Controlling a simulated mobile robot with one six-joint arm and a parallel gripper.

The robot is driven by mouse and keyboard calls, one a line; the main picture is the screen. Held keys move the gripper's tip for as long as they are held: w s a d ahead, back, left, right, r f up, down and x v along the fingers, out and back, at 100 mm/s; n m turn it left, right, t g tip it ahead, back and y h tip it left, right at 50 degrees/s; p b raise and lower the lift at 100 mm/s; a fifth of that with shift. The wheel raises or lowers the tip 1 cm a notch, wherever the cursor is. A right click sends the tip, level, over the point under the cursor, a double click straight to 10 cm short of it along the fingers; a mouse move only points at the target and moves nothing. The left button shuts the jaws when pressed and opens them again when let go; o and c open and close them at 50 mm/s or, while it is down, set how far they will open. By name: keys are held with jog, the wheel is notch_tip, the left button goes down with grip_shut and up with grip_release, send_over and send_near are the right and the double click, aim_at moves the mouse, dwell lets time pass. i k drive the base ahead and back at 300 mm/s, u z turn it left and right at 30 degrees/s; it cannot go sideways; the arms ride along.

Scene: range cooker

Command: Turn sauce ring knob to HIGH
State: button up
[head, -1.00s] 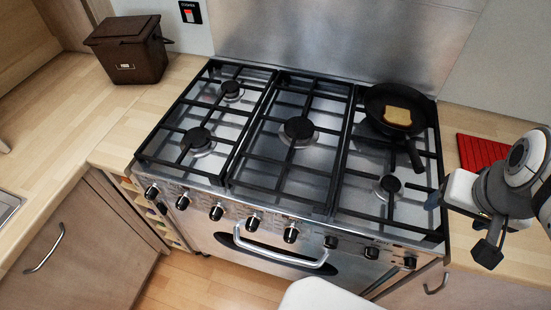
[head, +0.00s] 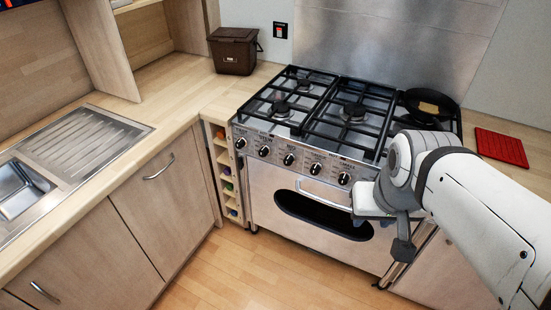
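The range cooker (head: 262,195) stands against the back wall, with a row of black and silver knobs along its front panel. I see the far-left knob (head: 240,143), a second knob (head: 264,151), a middle knob (head: 289,159) and two more to the right (head: 316,169) (head: 344,178). Their labels are too small to read, so I cannot tell which is the sauce ring knob or where it points. The right-hand knobs are hidden behind my arm. My gripper (head: 385,222) hangs in front of the cooker's right part. Its fingers are not clear enough to show open or shut.
The oven door handle (head: 322,193) runs below the knobs. A black pan (head: 448,100) with bread sits at the back right burner. A red mat (head: 501,147) lies on the right worktop. A brown bin (head: 233,51) and a sink (head: 20,190) are at left. The floor in front (head: 235,275) is clear.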

aim_at(317, 166)
jog(key=z, duration=0.1)
jog(key=i, duration=0.95)
jog(key=u, duration=0.35)
jog(key=k, duration=1.25)
jog(key=z, duration=0.25)
jog(key=i, duration=0.9)
jog(key=z, duration=0.1)
